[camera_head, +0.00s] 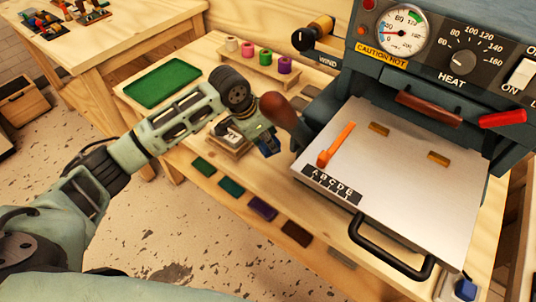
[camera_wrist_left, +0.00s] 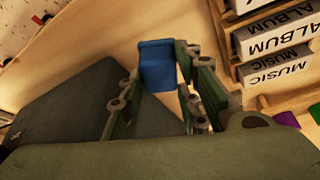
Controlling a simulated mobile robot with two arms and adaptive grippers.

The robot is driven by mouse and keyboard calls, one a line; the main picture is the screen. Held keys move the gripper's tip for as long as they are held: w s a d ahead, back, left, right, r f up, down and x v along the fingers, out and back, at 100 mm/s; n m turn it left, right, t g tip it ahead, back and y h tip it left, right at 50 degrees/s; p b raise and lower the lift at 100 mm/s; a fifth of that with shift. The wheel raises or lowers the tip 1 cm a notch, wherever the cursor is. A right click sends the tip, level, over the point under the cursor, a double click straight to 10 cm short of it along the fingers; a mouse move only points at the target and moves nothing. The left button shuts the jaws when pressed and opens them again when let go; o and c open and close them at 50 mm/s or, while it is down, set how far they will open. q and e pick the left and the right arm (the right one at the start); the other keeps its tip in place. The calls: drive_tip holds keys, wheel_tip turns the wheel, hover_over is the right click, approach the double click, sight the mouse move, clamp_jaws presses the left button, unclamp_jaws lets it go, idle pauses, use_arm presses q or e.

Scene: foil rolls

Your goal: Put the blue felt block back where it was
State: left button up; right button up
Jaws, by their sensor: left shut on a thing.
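My left gripper (camera_head: 259,136) is shut on the blue felt block (camera_wrist_left: 157,66). In the left wrist view the block shows between the two fingers (camera_wrist_left: 160,88), at their tips. In the head view only a small part of the block (camera_head: 268,145) shows, below the gripper, beside the wooden holder of album cards (camera_head: 230,145). I cannot tell from these views whether the block touches the table. My right gripper is not in view.
A row of flat pads, including green (camera_head: 203,167) and purple (camera_head: 262,208), lies along the table's front. The press with its white plate (camera_head: 400,190) and brown-knobbed lever (camera_head: 277,108) stands right of the gripper. A green tray (camera_head: 163,83) and spool rack (camera_head: 262,66) are behind.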

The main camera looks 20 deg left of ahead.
sight(268, 152)
use_arm(q)
drive_tip(key=shift+f, duration=2.85)
drive_tip(key=shift+f, duration=0.2)
drive_tip(key=o, duration=1.1)
drive_tip(key=shift+r, duration=0.1)
drive_tip(key=v, duration=1.2)
drive_tip(key=shift+d+r, duration=0.1)
drive_tip(key=shift+r, duration=0.05)
